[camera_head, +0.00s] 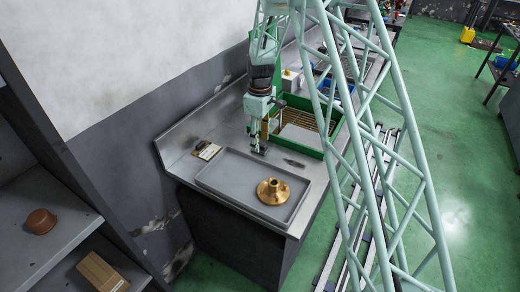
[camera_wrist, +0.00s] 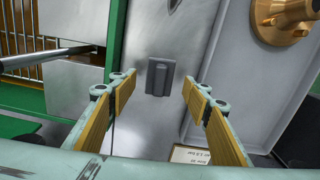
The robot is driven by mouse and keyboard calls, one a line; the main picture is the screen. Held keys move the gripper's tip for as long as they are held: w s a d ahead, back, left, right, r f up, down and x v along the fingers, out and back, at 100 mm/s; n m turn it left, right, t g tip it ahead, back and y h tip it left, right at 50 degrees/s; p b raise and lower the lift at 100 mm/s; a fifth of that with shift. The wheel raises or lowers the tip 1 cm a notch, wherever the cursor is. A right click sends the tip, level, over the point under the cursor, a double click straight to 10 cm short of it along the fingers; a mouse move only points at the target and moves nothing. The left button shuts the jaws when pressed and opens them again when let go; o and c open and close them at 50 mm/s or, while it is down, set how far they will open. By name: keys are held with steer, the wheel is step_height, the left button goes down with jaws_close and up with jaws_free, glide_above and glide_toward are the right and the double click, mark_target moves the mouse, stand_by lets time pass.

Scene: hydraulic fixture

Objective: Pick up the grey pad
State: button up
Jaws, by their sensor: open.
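The grey pad (camera_wrist: 160,77) is a small dark grey block with a raised middle, lying on the bare metal bench top. In the wrist view it shows between and beyond the two yellow-lined fingers of my gripper (camera_wrist: 157,84), which are open and apart from it on both sides. In the head view my gripper (camera_head: 259,146) hangs low over the bench, just behind the tray. A small dark shape at its fingertips there is probably the pad, mostly hidden.
A grey tray (camera_head: 228,187) with a brass flange (camera_head: 273,191) stands beside the pad; its raised rim is close. A green-framed bin (camera_head: 331,131) is on the other side. A small labelled card (camera_head: 206,150) and a dark flat piece (camera_head: 294,163) lie on the bench.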

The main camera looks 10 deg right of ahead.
steer(key=shift+f, duration=1.45)
steer(key=c, duration=0.9)
